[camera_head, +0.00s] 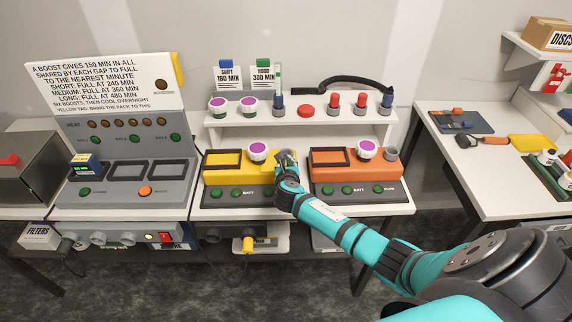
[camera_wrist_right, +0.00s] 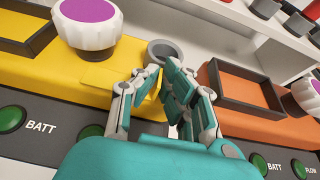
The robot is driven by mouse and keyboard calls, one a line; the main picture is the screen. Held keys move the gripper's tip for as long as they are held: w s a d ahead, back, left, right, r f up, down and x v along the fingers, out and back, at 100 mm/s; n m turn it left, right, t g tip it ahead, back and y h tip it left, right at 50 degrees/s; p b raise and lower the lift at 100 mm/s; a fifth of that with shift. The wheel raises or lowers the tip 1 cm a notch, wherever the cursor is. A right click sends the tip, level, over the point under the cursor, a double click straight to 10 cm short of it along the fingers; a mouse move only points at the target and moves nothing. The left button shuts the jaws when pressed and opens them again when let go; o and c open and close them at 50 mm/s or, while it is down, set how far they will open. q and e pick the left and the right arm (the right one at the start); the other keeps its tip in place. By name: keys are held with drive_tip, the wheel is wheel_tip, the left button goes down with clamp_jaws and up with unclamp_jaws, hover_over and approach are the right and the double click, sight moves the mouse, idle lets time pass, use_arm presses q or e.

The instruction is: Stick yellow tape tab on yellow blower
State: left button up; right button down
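The yellow blower (camera_head: 225,175) stands on the middle bench, with a purple-topped white knob on it. It fills the left of the right wrist view (camera_wrist_right: 50,75). My right gripper (camera_head: 287,156) is at the blower's right end, beside the orange blower. My left gripper is not in view.
The orange blower (camera_head: 337,184) is close on the right. Behind stands a white shelf (camera_head: 330,111) with knobs and coloured posts. A charger (camera_head: 125,150) with a signboard is at left. A right-hand table (camera_head: 450,150) holds a yellow pad (camera_head: 530,142).

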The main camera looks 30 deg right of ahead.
drive_tip(key=shift+f, duration=0.45)
idle(0.8)
drive_tip(key=c, duration=1.4)
unclamp_jaws()
drive_tip(key=shift+s, duration=0.15)
drive_tip(key=v, duration=1.2)
drive_tip(key=shift+c, duration=0.2)
